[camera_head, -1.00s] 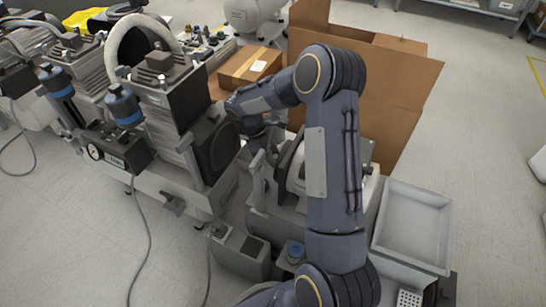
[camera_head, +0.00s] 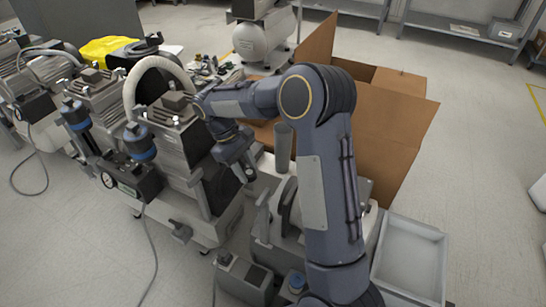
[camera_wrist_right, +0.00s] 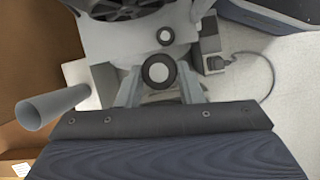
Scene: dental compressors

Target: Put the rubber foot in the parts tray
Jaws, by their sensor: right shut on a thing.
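My right gripper (camera_head: 247,174) hangs beside the nearest compressor (camera_head: 182,140), left of the open cardboard box. In the right wrist view, its fingers (camera_wrist_right: 160,85) are closed on a round black rubber foot (camera_wrist_right: 158,71) with a pale centre. The foot is too small to make out in the head view. A shallow light-grey tray (camera_head: 443,243), apparently the parts tray, lies at the lower right, right of my right arm and well away from the gripper. It looks empty where it shows. My left gripper is not in view.
A large open cardboard box (camera_head: 395,125) stands behind my arm. A grey upright tube (camera_head: 284,148) stands near the gripper and also shows in the right wrist view (camera_wrist_right: 52,106). More compressors and a yellow cloth (camera_head: 105,48) are at the left.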

